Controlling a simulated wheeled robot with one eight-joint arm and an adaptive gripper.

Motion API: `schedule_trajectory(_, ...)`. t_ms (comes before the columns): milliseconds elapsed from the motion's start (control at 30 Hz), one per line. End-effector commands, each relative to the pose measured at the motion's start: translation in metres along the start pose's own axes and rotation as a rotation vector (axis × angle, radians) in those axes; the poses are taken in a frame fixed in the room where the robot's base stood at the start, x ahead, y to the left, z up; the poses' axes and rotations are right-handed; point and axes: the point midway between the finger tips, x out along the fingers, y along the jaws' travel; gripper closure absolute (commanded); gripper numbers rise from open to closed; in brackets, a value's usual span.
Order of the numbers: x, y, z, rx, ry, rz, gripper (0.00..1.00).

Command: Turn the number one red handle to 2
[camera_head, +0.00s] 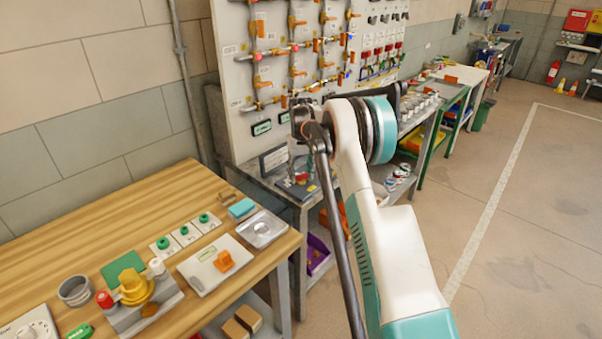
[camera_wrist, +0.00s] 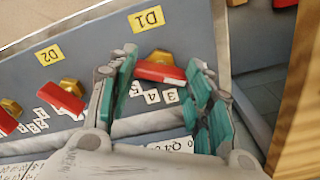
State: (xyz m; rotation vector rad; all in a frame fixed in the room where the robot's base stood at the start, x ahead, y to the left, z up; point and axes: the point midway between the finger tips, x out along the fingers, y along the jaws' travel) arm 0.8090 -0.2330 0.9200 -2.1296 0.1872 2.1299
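In the wrist view, a red handle (camera_wrist: 160,72) on a brass-coloured valve sits below a yellow D1 label (camera_wrist: 146,18). Printed numbers 5, 4 and 3 (camera_wrist: 152,96) lie beside it. My gripper (camera_wrist: 163,66) has its teal-padded fingers apart, one on each side of this handle. I cannot tell whether either finger touches it. A second red handle (camera_wrist: 60,99) on a brass-coloured valve sits to the left, under a yellow D2 label (camera_wrist: 48,55).
The head view shows a wooden bench (camera_head: 60,220) with fixtures at left. A grey upright panel (camera_head: 236,80) carries pipes and valves. A grey bench with a small red-topped device (camera_head: 300,180) stands below it. Open floor (camera_head: 540,200) lies at right.

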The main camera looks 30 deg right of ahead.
Motion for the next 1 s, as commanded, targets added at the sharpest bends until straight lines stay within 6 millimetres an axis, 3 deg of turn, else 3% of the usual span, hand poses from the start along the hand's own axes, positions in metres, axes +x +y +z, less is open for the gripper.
schedule_trajectory(433,-0.0005,0.0001,0.0,0.057,0.0,0.0,0.78)
schedule_trajectory(1000,-0.0009,0.0005,0.0,0.417,0.0,0.0,0.78)
